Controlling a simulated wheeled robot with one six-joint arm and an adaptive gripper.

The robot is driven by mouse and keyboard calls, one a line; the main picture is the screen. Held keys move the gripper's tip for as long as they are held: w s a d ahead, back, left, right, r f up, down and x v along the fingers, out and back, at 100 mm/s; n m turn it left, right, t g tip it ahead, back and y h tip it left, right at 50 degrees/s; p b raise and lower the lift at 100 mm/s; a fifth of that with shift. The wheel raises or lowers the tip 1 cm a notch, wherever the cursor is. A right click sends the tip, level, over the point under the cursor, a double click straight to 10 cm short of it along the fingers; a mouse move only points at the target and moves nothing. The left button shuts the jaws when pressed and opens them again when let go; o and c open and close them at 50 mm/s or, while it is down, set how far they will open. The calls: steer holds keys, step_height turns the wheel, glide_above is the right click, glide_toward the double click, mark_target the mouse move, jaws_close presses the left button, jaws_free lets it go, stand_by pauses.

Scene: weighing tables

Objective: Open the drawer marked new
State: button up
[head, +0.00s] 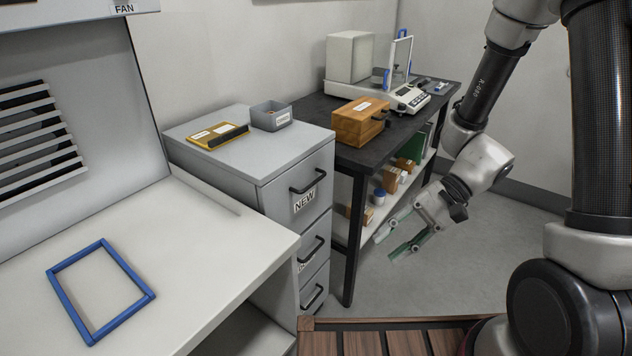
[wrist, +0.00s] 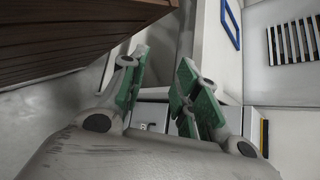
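The grey drawer cabinet (head: 238,153) stands between the white bench and the black table. Its top drawer (head: 309,183) carries the label NEW (head: 305,201) and a black bar handle (head: 308,182); it looks shut. Two lower drawers with black handles show below it, their labels partly hidden. My gripper (head: 388,245) is to the right of the cabinet, in front of the black table, apart from the handles. Its green-padded fingers are open with nothing between them. In the wrist view my gripper (wrist: 158,85) points toward the cabinet, whose front is partly hidden behind the fingers.
A yellow tray (head: 217,136) and a grey box (head: 271,115) sit on the cabinet. The black table (head: 400,124) holds a wooden box (head: 359,122) and a balance (head: 405,97). A blue frame (head: 70,309) lies on the white bench (head: 190,262). Open floor lies right of the cabinet.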

steer(key=w+a+f+m+t+y, duration=0.3)
steer(key=w+a+f, duration=0.1)
steer(key=w+a, duration=0.25)
steer(key=n+t, duration=0.1)
steer(key=t, duration=0.9)
glide_toward(316, 181)
steer(key=r+x, duration=0.1)
steer(key=x, duration=0.2)
steer(key=shift+h, duration=0.3)
steer(key=x, duration=0.5)
steer(key=f+x, duration=0.1)
steer(key=x, duration=0.1)
steer(key=shift+w, duration=0.35)
jaws_close()
